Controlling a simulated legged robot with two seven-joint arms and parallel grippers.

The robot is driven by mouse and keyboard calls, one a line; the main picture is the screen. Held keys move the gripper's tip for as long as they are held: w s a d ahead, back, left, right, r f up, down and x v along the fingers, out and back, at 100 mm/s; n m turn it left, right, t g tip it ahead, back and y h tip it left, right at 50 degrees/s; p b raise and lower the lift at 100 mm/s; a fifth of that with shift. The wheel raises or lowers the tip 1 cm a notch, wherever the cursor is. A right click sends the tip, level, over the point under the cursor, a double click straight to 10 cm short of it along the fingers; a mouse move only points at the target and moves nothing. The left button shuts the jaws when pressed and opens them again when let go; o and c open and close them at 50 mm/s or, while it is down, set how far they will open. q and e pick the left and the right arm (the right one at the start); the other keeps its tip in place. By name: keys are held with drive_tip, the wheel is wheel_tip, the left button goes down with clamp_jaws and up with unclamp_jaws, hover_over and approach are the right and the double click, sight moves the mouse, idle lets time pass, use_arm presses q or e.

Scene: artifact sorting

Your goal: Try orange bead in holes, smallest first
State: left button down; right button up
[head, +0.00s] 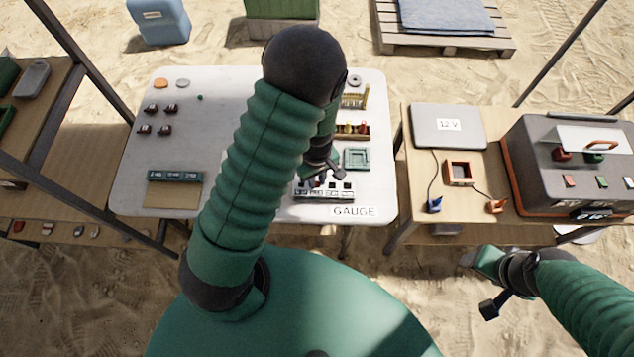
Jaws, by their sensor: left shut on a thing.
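The gauge (345,196) is a pale block with a row of dark holes, at the front right of the white table, above the printed word GAUGE. My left gripper (322,178) is right over the gauge, fingers pointing down. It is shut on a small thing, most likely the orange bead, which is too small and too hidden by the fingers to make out. I cannot tell whether it touches a hole. My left arm covers the middle of the table. My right gripper (490,307) hangs low at the right, away from the tables; its fingers do not show clearly.
A green square tray (356,158) and a compartment rack (352,131) stand behind the gauge. On the table's left are an orange disc (161,83), a green bead (200,98) and several dark pieces. A side table with a grey machine (560,190) stands at the right.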

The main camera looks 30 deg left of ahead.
sight(317, 182)
use_arm(q)
drive_tip(key=shift+r+p, duration=0.7)
drive_tip(key=shift+r, duration=0.05)
drive_tip(key=shift+r+p, duration=2.2)
drive_tip(key=shift+r, duration=0.1)
drive_tip(key=shift+f, duration=0.1)
